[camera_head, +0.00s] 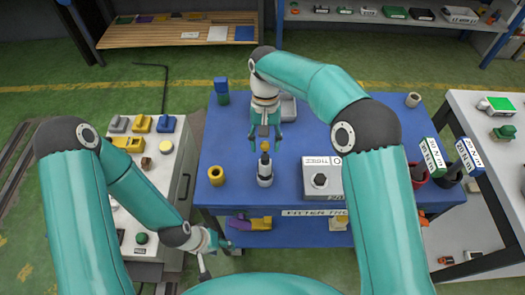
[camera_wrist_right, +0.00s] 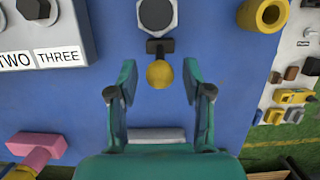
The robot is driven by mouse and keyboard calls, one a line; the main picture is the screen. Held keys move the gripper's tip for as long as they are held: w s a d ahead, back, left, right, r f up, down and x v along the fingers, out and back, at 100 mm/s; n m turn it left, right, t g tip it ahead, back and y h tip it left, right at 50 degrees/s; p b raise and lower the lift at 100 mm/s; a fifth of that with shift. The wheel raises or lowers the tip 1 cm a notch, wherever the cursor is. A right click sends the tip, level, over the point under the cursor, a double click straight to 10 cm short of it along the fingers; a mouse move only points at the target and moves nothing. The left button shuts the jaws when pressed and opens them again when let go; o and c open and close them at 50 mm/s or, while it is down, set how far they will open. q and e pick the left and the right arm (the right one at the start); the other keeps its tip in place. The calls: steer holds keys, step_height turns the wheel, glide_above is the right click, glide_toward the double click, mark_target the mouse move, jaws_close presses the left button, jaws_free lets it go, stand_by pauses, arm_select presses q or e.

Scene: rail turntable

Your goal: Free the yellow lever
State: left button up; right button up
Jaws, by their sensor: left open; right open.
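The yellow lever (camera_head: 265,147) shows as a yellow ball on a dark stem. It stands by a grey and white post (camera_head: 265,172) on the blue table. In the right wrist view the yellow ball (camera_wrist_right: 159,73) lies between my fingertips in the picture, with a gap on each side. Its dark stem joins a hexagonal pale piece with a dark round top (camera_wrist_right: 157,14). My right gripper (camera_head: 265,138) is open just behind the lever; the depth gap cannot be told. My left gripper (camera_head: 215,257) is open and empty, low at the blue table's front left corner.
A white box with a black knob (camera_head: 320,181) stands right of the post, a yellow ring (camera_head: 216,175) left. A grey tray (camera_wrist_right: 157,135) and a pink piece (camera_wrist_right: 38,150) lie behind. The white side table (camera_head: 157,185) holds several small blocks.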

steer(key=c, duration=0.8)
steer(key=shift+w+p, duration=0.25)
steer(key=shift+p, duration=0.2)
steer(key=shift+w+f+p, duration=0.2)
steer(key=shift+w+p, duration=0.35)
steer(key=shift+p, duration=0.05)
